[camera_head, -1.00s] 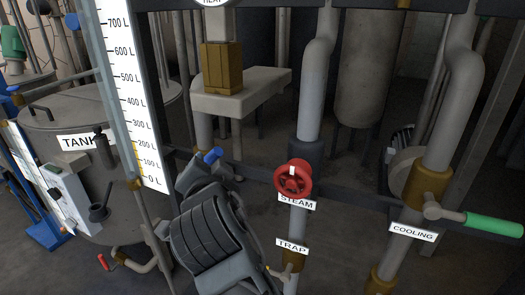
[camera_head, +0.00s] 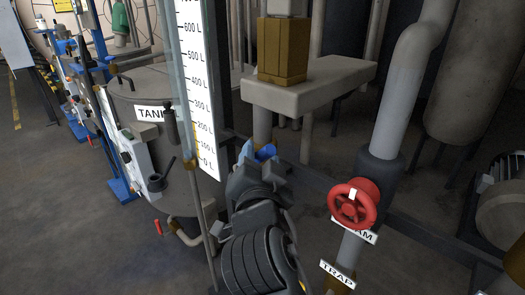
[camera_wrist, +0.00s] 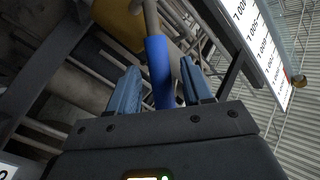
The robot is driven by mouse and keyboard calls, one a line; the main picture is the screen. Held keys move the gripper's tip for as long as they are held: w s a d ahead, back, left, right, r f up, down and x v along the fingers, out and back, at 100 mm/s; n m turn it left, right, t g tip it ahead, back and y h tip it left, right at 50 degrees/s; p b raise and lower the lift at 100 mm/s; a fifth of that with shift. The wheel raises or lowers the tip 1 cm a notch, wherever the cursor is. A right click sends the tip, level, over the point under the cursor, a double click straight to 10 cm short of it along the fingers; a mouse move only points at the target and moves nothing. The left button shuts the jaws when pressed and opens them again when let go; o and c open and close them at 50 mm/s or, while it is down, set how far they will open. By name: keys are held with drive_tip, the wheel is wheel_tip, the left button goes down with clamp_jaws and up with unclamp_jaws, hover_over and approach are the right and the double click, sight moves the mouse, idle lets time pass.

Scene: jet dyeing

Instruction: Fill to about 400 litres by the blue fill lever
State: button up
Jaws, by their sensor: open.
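The blue fill lever (camera_wrist: 159,75) stands between the two fingers of my gripper (camera_wrist: 158,66) in the wrist view. The fingers are open, with a gap visible on each side of the lever. In the head view, the blue grip (camera_head: 265,152) shows just beyond my gripper, which hides much of the lever and its valve. The level scale (camera_head: 203,85) stands upright to its left, marked in litres from 0 L. A yellow strip (camera_head: 196,137) shows along its lower part, up to around 200 L. The tank (camera_head: 140,100) is behind it, at left.
The red steam handwheel (camera_head: 352,204) and its pipe are right of my arm. A pale ledge with a brass block (camera_head: 282,50) is above and behind the lever. A small red-handled valve (camera_head: 159,228) is low at left. Open floor (camera_head: 70,210) lies at far left.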

drive_tip(key=shift+w+a, duration=0.1)
drive_tip(key=shift+w, duration=0.6)
clamp_jaws()
